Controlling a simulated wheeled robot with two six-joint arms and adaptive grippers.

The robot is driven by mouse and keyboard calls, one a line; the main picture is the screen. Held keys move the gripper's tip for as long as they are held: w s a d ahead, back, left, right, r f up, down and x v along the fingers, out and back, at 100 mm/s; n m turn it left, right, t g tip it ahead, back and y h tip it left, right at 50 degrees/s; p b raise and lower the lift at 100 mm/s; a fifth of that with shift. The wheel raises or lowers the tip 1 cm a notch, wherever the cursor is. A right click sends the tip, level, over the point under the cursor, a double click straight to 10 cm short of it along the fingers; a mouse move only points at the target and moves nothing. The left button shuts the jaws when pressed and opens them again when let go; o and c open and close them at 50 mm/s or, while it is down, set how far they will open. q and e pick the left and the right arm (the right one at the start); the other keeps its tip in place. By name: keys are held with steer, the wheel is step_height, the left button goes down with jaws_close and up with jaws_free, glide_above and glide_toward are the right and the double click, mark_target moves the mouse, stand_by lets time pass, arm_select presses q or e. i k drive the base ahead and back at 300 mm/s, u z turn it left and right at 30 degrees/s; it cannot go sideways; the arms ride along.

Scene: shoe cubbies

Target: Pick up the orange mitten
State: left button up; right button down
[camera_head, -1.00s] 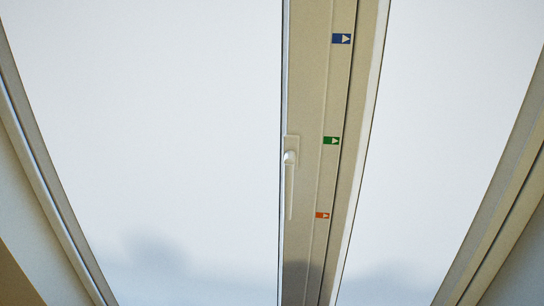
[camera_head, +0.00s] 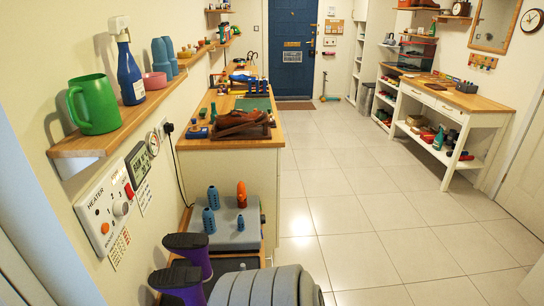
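A small upright orange thing (camera_head: 241,194), which looks like the orange mitten, stands at the back right of a grey box-like unit (camera_head: 228,236) low on the left side of the room. It seems to sit over a peg, though its base is too small to make out. Several blue-grey pegs with holes (camera_head: 213,197) stand up from the same unit. Neither of my grippers is in view.
Purple boots (camera_head: 190,252) and a grey ribbed thing (camera_head: 265,289) lie in front of the unit. A wall shelf (camera_head: 130,122) and a wooden-topped counter (camera_head: 225,136) are left. A white table (camera_head: 460,103) stands right. The tiled floor (camera_head: 370,205) between is clear.

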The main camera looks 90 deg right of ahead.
mark_target(241, 197)
steer(key=z, duration=2.55)
steer(key=k, duration=0.5)
steer(key=z, duration=1.85)
steer(key=i, duration=1.25)
steer(key=u, duration=1.1)
